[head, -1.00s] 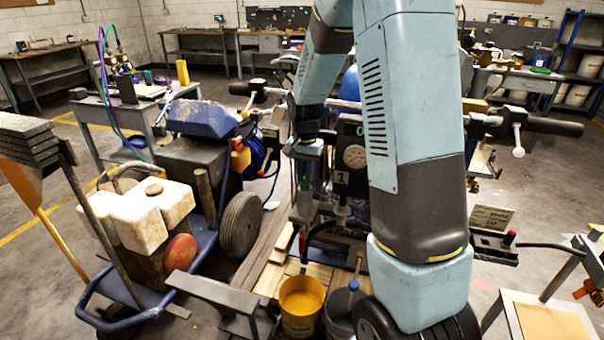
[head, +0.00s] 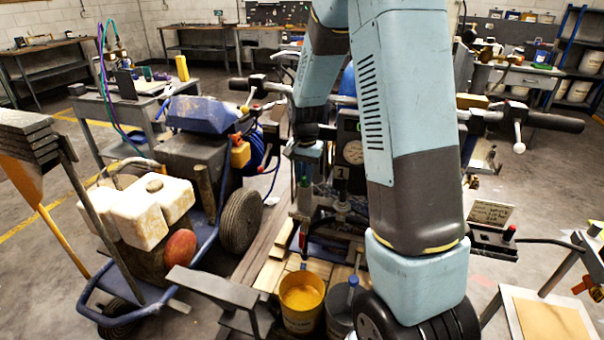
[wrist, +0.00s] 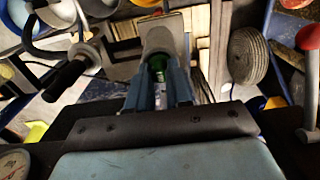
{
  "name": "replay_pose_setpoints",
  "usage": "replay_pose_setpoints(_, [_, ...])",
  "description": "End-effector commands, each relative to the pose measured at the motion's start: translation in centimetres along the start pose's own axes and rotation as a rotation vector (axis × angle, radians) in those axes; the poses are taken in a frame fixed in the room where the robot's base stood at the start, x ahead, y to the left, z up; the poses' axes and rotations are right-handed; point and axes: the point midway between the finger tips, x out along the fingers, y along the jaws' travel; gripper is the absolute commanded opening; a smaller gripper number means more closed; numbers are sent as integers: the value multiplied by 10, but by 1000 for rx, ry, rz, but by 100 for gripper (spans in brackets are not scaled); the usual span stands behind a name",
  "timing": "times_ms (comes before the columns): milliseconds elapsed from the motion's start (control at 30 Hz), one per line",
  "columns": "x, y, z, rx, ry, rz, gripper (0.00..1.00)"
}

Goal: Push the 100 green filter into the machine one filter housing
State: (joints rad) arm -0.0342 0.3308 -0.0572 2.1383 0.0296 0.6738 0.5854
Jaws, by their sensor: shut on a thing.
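My gripper (head: 305,168) is at the left side of the machine marked with a 1 (head: 341,172), pointing down.
A yellow bucket (head: 301,305) and a grey bucket (head: 340,310) stand below on wooden boards. A second blue cart with a large wheel (head: 240,220) stands close on the left.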

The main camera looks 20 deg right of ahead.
Motion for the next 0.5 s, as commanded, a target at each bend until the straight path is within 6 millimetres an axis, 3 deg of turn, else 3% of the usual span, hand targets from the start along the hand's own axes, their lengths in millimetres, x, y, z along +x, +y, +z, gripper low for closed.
replay_pose_setpoints(67, [2, 0, 0, 0, 0, 0, 0])
replay_pose_setpoints(100, [1, 0, 0, 0, 0, 0, 24])
replay_pose_setpoints(367, [1, 0, 0, 0, 0, 0, 48])
replay_pose_setpoints(500, [1, 0, 0, 0, 0, 0, 49])
